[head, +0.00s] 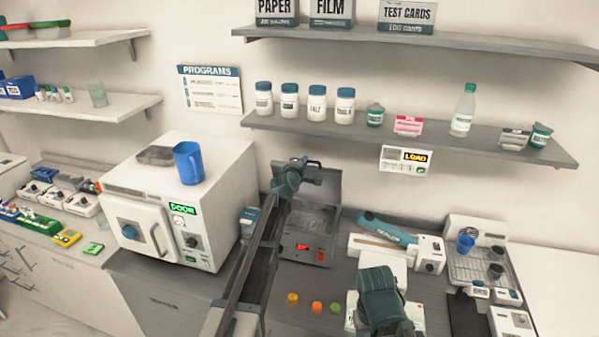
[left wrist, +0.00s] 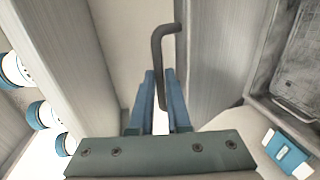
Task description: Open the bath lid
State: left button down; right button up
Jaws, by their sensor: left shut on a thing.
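The bath (head: 303,246) is a dark grey box with a red display, standing on the counter to the right of the white oven-like machine. Its grey lid (head: 326,186) is tilted up steeply at the back, partly hidden by my left arm. My left gripper (head: 309,168) is at the lid's upper edge, shut on the dark lid handle. In the left wrist view the bent handle (left wrist: 157,55) runs down between the blue fingers (left wrist: 160,92). My right gripper (head: 382,298) is low over the counter at the front; its fingertips are hidden.
The white machine (head: 180,205) with a blue mug (head: 188,163) on top stands left of my left arm. A shelf (head: 420,133) with jars hangs above the bath. Coloured caps (head: 315,307) lie in front; a metal tray (head: 478,268) stands right.

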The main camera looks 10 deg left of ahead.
pick_arm(q)
jog(key=w+r+p, duration=0.1)
jog(key=w+r, duration=0.1)
jog(key=w, duration=1.2)
jog(key=shift+w, duration=0.3)
jog(key=shift+d, duration=0.1)
jog(key=c, duration=0.9)
grip_release()
jog(key=shift+d+r, duration=0.1)
jog(key=shift+d, duration=0.1)
jog(key=shift+s, duration=0.3)
